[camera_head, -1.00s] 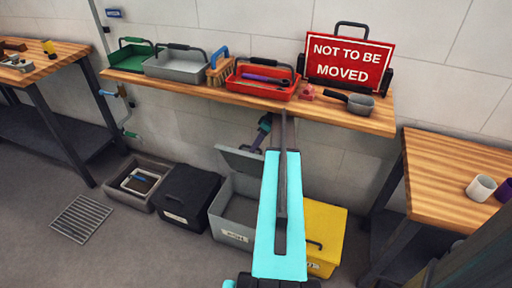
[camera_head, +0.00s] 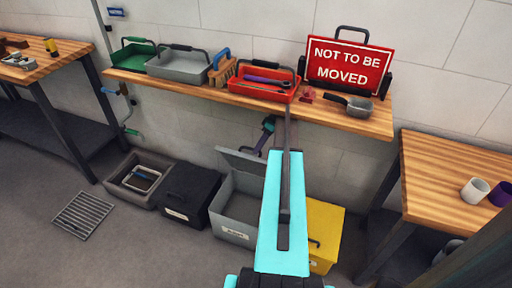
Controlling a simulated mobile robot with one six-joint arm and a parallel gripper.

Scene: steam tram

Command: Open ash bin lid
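A grey bin (camera_head: 233,233) stands on the floor under the wooden shelf, with a white label on its front too small to read surely; I take it as the ash bin. Its lid (camera_head: 240,161) is raised and tilted up at the back, so the bin's mouth is uncovered. My cyan arm reaches over the bin's right side and hides part of it. My gripper (camera_head: 264,136) appears as a small dark shape with teal and purple parts, just above and beside the lid's right end. Its fingers are too small and partly hidden to read, and I cannot tell whether it touches the lid.
A black closed bin (camera_head: 186,194) and an open grey crate (camera_head: 135,184) stand left of it, a yellow bin (camera_head: 325,225) right. The shelf (camera_head: 350,118) above holds trays, a brush, a pan and a red sign (camera_head: 348,63). A floor grate (camera_head: 85,215) lies left; floor in front is clear.

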